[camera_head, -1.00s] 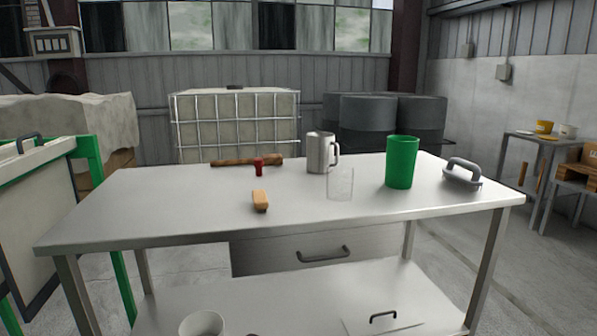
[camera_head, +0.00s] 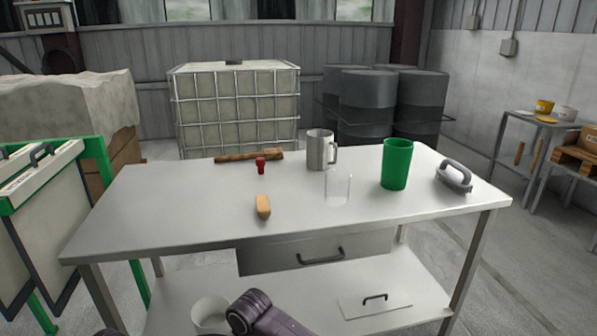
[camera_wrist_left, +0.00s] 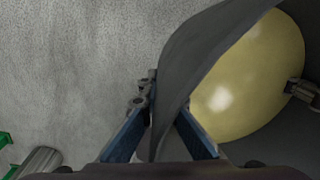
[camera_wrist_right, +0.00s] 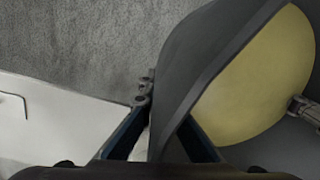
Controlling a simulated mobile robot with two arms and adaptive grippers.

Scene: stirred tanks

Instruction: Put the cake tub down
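The cake tub is a dark grey round tub with a smooth pale yellow content. In the left wrist view the tub (camera_wrist_left: 185,75) fills the right side, its wall between the blue fingers of my left gripper (camera_wrist_left: 160,118). In the right wrist view the tub (camera_wrist_right: 185,75) likewise has its wall between the fingers of my right gripper (camera_wrist_right: 162,118). Both grippers appear shut on the tub's wall, on opposite sides. Each wrist view shows part of the other gripper at the far rim. The tub and both grippers are out of the head view.
A metal table (camera_head: 200,207) stands ahead. A green-framed rack (camera_head: 95,150) stands left.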

